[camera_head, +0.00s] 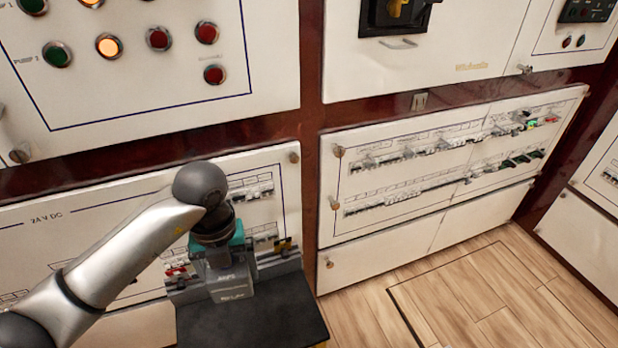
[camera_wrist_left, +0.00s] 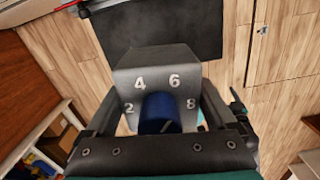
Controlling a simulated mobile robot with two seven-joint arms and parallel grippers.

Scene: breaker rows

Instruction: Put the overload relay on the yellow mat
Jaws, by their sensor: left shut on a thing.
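The overload relay (camera_wrist_left: 153,72) is a dark grey block with a blue dial and the white numbers 2, 4, 6 and 8. It sits between the fingers of my left gripper (camera_wrist_left: 160,105), which is shut on it. In the head view, my left gripper (camera_head: 226,262) points down, and the grey relay (camera_head: 232,289) shows below it, in front of the 24 V DC panel and at the back edge of a black top. I cannot tell whether the relay touches that top. I cannot make out the yellow mat in either view. My right gripper is not in view.
The black top (camera_head: 255,318) looks bare in front of the relay, with a small yellow bit at its lower right corner. White breaker panels (camera_head: 440,165) line the wall behind. Open wooden floor (camera_head: 490,290) lies to the right. A low shelf shows in the wrist view (camera_wrist_left: 55,125).

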